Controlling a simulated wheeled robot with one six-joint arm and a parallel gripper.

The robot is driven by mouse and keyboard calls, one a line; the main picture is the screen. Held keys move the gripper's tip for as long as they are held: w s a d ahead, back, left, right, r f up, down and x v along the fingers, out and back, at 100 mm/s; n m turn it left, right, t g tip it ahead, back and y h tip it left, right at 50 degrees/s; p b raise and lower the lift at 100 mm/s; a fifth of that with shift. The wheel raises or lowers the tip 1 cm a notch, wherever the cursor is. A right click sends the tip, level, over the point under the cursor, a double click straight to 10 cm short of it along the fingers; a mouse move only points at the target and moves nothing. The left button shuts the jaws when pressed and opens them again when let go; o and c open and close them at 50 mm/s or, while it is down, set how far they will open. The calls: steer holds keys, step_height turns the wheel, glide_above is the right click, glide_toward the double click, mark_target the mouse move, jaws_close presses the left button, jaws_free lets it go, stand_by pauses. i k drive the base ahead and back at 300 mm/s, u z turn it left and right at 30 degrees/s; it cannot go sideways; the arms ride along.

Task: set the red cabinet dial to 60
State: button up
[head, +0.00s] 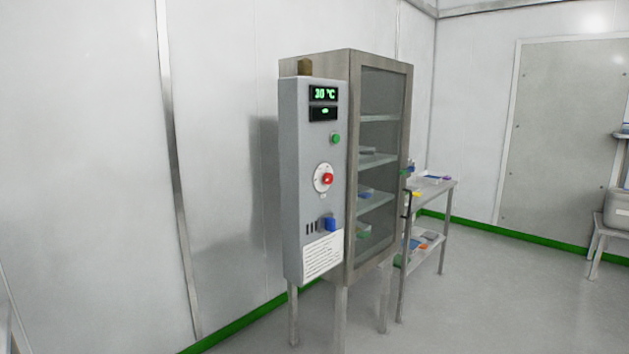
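The red dial (327,179) sits on a round white scale plate in the middle of the grey control panel (293,170). The panel is on the side of a steel cabinet (352,160) with a glass door. The display (323,94) at the panel's top reads 30 °C in green. The dial's pointer and scale marks are too small to read. My gripper is not in view.
A green button (335,138) is above the dial and a blue switch (330,223) is below it. A steel table (436,187) with small items stands right of the cabinet. Open floor (490,300) lies at the right.

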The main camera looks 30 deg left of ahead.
mark_target(328, 177)
steer(key=u, duration=0.35)
steer(key=i, duration=0.65)
steer(key=z, duration=0.7)
steer(key=i, duration=1.35)
steer(key=u, duration=1.4)
steer(key=i, duration=0.6)
steer(key=u, duration=0.3)
